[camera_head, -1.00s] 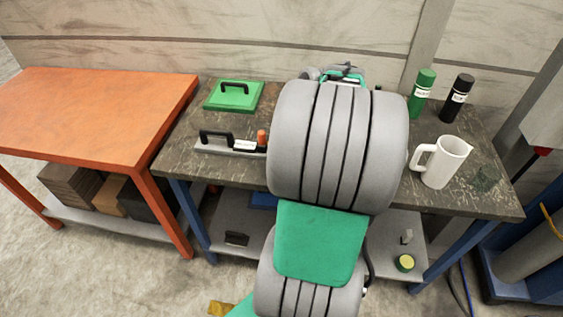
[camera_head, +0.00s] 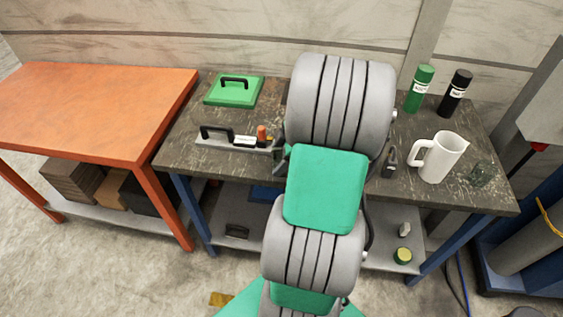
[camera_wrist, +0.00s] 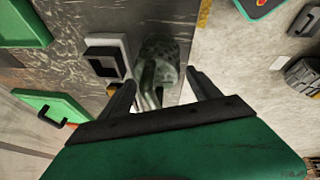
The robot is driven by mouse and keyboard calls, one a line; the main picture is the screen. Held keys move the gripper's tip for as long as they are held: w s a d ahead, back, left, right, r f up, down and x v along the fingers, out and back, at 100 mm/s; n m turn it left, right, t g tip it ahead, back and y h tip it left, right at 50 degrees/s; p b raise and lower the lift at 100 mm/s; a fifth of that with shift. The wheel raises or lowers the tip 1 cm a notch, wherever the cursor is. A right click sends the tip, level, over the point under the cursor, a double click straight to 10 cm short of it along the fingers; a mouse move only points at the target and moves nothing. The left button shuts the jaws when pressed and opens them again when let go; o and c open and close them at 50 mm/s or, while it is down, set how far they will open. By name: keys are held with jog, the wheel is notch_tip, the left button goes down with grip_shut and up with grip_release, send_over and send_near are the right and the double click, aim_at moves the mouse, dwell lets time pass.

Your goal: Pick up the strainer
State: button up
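In the wrist view, a grey-green speckled, mesh-like round piece with a pale metal handle, which looks like the strainer (camera_wrist: 160,50), lies on the dark worktop near its edge. My gripper (camera_wrist: 158,82) is open, with its two dark fingers spread on either side of the handle. Clear gaps show between the fingers and the handle, and nothing is held.
On the dark worktop (camera_head: 190,155) stand a white jug (camera_head: 442,158), a small dark see-through cup (camera_head: 482,174), a green bottle (camera_head: 419,88), a black bottle (camera_head: 454,93), a green lid with handle (camera_head: 234,90) and a grey handled tool (camera_head: 222,140). An orange table (camera_head: 90,100) adjoins at left.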

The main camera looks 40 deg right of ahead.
jog(key=c, duration=1.4)
